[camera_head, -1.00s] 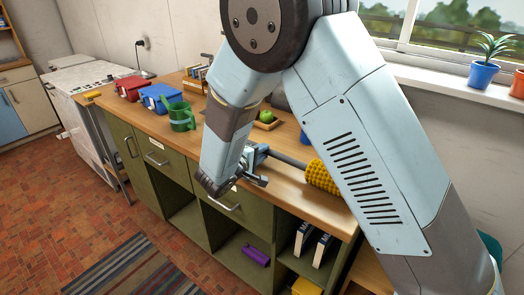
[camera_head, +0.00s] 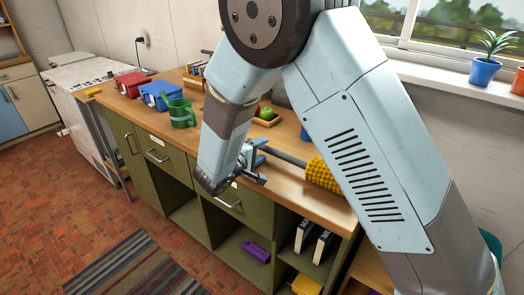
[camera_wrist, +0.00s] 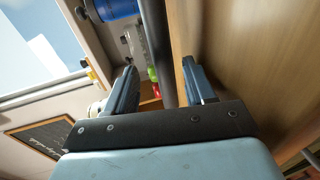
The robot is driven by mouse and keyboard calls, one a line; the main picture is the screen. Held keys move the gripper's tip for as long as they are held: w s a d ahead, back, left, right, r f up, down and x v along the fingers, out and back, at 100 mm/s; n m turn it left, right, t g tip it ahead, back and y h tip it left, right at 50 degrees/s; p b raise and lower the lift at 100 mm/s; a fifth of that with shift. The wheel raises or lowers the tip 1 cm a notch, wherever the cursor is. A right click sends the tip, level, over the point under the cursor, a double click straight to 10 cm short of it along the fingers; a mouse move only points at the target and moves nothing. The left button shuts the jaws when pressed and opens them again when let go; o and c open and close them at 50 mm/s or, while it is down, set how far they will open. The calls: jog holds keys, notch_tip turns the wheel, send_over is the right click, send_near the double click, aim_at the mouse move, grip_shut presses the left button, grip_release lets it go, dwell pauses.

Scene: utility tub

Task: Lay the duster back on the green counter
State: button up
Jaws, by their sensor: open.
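The duster lies along the wooden top of the green counter (camera_head: 284,178), its yellow knobbly head (camera_head: 322,174) to the right and its grey handle (camera_head: 290,159) running left to my gripper (camera_head: 260,160). The head is partly behind my arm. In the wrist view the dark handle (camera_wrist: 166,50) runs between the two blue fingers of my gripper (camera_wrist: 158,68). The fingers stand apart, with a gap on the left of the handle; the right finger is close beside it. I cannot tell whether it touches.
A wooden tray with a green apple (camera_head: 267,113) is behind my arm. Below are open shelves with books (camera_head: 320,246) and a purple item (camera_head: 256,252).

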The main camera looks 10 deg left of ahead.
jog(key=v, duration=1.3)
jog(key=w+d+r+m+g+h, duration=0.15)
jog(key=d+r+m+g, duration=0.35)
jog(key=d, duration=0.9)
jog(key=w+d+r+m+g+h, duration=0.1)
jog(key=w+d+r+m+g, duration=0.35)
jog(key=d, duration=1.05)
jog(key=s+d+r+m+y, duration=0.2)
jog(key=s+d+r+y, duration=0.2)
jog(key=s+d, duration=0.4)
jog(key=s+d+r+m+y, duration=0.2)
jog(key=s+d+r+y, duration=0.2)
jog(key=s+d+r, duration=0.2)
jog(key=shift+s+d+r, duration=0.35)
jog(key=shift+s+d, duration=1.05)
jog(key=shift+s, duration=0.05)
jog(key=shift+t, duration=0.25)
jog(key=shift+c, duration=0.4)
